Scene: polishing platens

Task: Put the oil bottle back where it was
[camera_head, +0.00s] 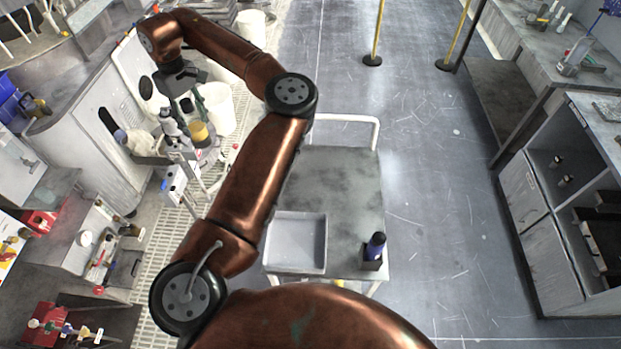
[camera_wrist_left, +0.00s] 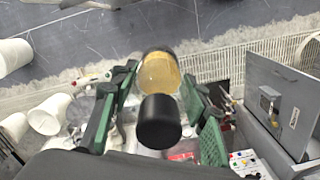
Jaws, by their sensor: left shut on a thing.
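The oil bottle (camera_wrist_left: 158,72) has an amber body and a black cap. In the left wrist view it lies between the green fingers of my left gripper (camera_wrist_left: 160,78), with the cap nearest the camera. My left gripper (camera_head: 191,110) is shut on it. In the head view the amber body of the oil bottle (camera_head: 198,132) shows below the gripper, over the cluttered machine area at the left. I cannot tell whether its base touches anything. My right gripper is in neither view.
A cart (camera_head: 340,180) stands in the middle, with a grey tray (camera_head: 297,243) and a dark blue bottle (camera_head: 376,244) in a holder. A white bucket (camera_head: 217,108) stands beside the gripper. Benches line the right. The floor (camera_head: 430,180) between is clear.

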